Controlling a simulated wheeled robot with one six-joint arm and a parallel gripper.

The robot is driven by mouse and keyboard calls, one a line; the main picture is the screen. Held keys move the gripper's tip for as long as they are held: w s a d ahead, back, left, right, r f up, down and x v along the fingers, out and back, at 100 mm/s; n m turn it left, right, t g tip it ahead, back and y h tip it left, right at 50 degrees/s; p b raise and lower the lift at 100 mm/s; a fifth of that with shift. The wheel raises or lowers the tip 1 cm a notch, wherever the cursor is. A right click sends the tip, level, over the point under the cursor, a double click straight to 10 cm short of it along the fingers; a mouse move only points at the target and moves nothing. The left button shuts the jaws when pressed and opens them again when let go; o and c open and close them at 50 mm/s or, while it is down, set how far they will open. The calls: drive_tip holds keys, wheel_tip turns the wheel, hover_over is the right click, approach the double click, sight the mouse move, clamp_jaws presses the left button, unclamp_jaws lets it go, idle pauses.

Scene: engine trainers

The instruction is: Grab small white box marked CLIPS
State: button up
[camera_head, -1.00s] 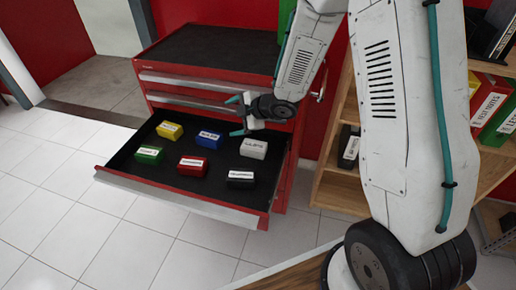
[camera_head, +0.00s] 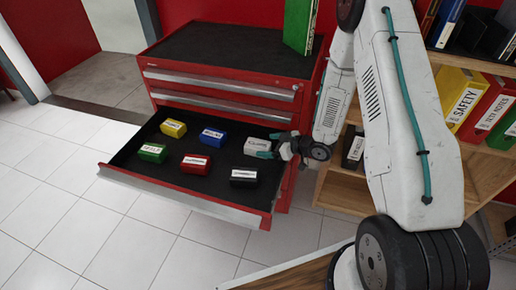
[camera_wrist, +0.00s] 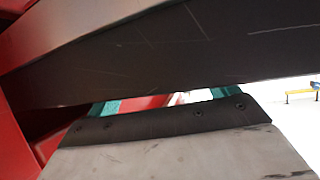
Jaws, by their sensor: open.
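The small white box (camera_head: 257,146) sits at the back right of the open drawer (camera_head: 180,197); its label is too blurred to read for certain. My gripper (camera_head: 273,146) is open, at the right side of the white box, with its teal fingertips close to it. I cannot tell whether they touch it. In the wrist view, the teal fingers of my gripper (camera_wrist: 168,98) show partly behind a dark panel, and the box cannot be made out.
Yellow (camera_head: 173,128), blue (camera_head: 212,136), green (camera_head: 152,153), red (camera_head: 195,164) and black (camera_head: 243,177) boxes share the drawer. A green binder (camera_head: 299,25) stands on the red cabinet (camera_head: 225,50). A wooden shelf (camera_head: 345,190) with binders is at the right.

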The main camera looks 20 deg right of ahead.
sight(259, 145)
drive_tip(key=x, duration=0.4)
drive_tip(key=shift+w+f, duration=0.15)
drive_tip(key=shift+w, duration=0.05)
drive_tip(key=c, duration=1.3)
drive_tip(key=shift+o, duration=0.2)
drive_tip(key=shift+r, duration=0.2)
